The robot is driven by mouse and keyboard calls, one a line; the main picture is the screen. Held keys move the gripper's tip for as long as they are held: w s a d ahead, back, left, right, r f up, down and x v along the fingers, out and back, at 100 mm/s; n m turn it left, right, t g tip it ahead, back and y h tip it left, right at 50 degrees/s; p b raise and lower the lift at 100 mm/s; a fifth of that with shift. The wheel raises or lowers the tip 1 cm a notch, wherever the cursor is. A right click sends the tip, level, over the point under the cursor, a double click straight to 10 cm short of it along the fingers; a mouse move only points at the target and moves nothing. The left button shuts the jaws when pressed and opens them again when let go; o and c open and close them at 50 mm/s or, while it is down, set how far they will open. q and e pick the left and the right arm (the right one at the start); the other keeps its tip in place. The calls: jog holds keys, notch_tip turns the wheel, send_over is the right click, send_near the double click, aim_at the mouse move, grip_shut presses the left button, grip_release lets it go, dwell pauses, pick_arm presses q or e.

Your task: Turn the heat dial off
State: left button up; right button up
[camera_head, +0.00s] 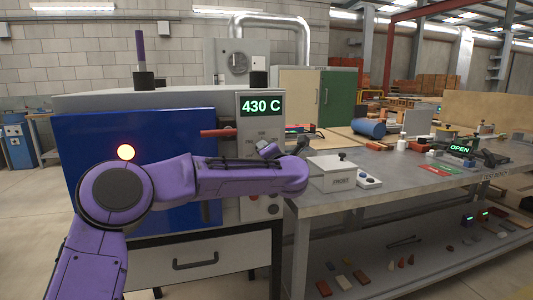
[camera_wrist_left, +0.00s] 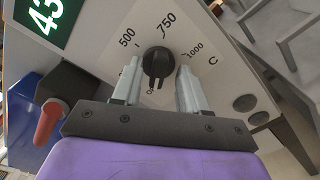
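The heat dial (camera_wrist_left: 156,62) is a round black knob with a raised ridge on a pale plate marked 500, 750, 1000 and C. A partly covered mark, starting with O, sits below it. I cannot tell which end of the ridge is the pointer. My left gripper (camera_wrist_left: 157,82) is open, its two grey fingers on either side of the knob, with no clear contact. In the head view my purple left arm crosses in front of the furnace (camera_head: 75,140) and hides the dial. The furnace display (camera_head: 262,105) reads 430 C. My right gripper is not in view.
A red handle (camera_wrist_left: 48,122) sticks out left of the dial in the wrist view. The metal workbench (camera_head: 400,192) stands right of the furnace, with a white box (camera_head: 340,177) near its left end. A blue cylinder (camera_head: 369,128) lies farther back.

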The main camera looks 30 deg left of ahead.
pick_arm(q)
jog(key=b+v, duration=0.2)
jog(key=v, duration=0.8)
jog(key=shift+s+d, duration=0.15)
jog(key=shift+s, duration=0.1)
